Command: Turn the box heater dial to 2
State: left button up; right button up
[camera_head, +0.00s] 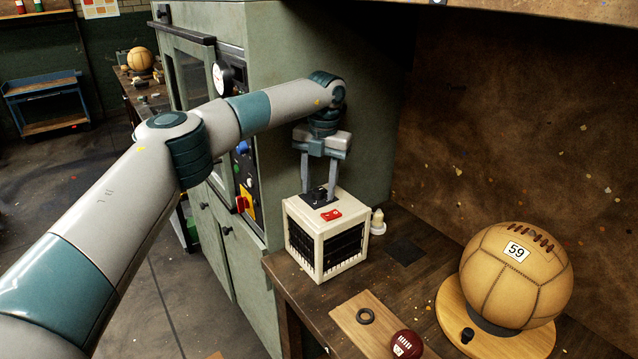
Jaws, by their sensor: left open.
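The box heater (327,236) is a small cream box with dark grilles, standing on the wooden bench near the green cabinet. On its top are a black dial (318,195) on a dark plate and a red switch (331,215). My left gripper (319,187) points down over the heater's top, open, with one finger on each side of the dial. I cannot tell whether the fingers touch it. The dial's markings are too small to read, so its setting is unclear. My right gripper is not in view.
The green cabinet (300,110) stands close behind and left of the heater. A small cream bottle (377,222) stands right beside the heater. A large leather ball (515,275) on a round wooden stand, a wooden board (350,322) and a small dark red ball (407,344) are to the right.

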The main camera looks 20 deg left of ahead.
pick_arm(q)
jog(key=c, duration=1)
jog(key=shift+c, duration=0.2)
